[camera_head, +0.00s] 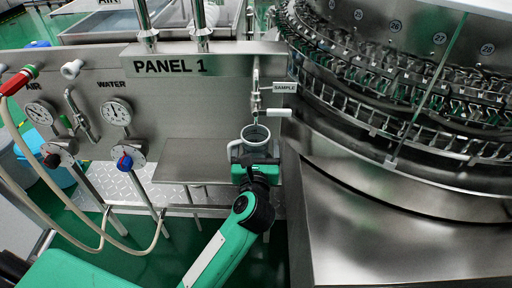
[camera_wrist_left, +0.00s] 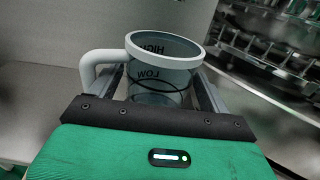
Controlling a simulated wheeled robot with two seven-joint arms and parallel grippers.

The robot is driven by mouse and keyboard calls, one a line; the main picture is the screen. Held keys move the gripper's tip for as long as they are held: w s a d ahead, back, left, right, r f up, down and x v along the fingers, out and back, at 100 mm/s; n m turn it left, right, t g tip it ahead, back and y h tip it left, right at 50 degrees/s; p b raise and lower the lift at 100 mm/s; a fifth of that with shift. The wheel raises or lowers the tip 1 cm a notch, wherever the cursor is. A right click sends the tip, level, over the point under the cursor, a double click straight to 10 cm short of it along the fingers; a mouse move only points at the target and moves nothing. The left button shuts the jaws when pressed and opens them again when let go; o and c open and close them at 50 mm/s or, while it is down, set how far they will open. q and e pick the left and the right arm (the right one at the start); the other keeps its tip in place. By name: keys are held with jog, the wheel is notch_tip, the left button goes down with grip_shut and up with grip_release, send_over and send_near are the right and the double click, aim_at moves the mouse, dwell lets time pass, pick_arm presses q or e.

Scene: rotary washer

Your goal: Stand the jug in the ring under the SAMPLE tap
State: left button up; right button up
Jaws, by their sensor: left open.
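The jug (camera_head: 256,135), a clear grey cup with a pale rim and a side handle, is upright directly below the SAMPLE tap (camera_head: 257,100). In the left wrist view the jug (camera_wrist_left: 165,60) shows HIGH and LOW marks, with its handle to the left. My left gripper (camera_head: 255,153) is at the jug's near side. Its jaws are open, with one finger on each side of the jug; I cannot tell if they touch it. A dark curved line crosses the jug's lower part. The ring cannot be made out clearly, and the jug's base is hidden by my gripper.
A steel shelf (camera_head: 195,160) lies left of the jug. PANEL 1 (camera_head: 180,85) stands behind, with AIR and WATER gauges and a hose (camera_head: 70,205) at the left. The round washer (camera_head: 400,110) and its steel skirt (camera_head: 400,235) close off the right side.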

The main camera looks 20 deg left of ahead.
pick_arm(q)
jog(key=shift+r, duration=0.2)
jog(key=v, duration=1.1)
jog(key=s+d+r+m+t+h, duration=0.35)
jog(key=r+m+t+h, duration=0.35)
jog(key=m, duration=0.8)
jog(key=s+d+f+m+g+h, duration=0.35)
jog(key=f+m+g+h, duration=0.35)
jog(key=m, duration=0.8)
jog(key=s+a+f+m+g, duration=0.2)
jog(key=s+f+m+g, duration=0.1)
jog(key=f+m+g, duration=0.6)
jog(key=s+a+f+m+g+y, duration=0.2)
jog(key=s+a+f+y, duration=0.4)
jog(key=a+f, duration=0.3)
jog(key=shift+a+f+m+y, duration=0.3)
jog(key=shift+f+y, duration=0.2)
jog(key=shift+f, duration=0.1)
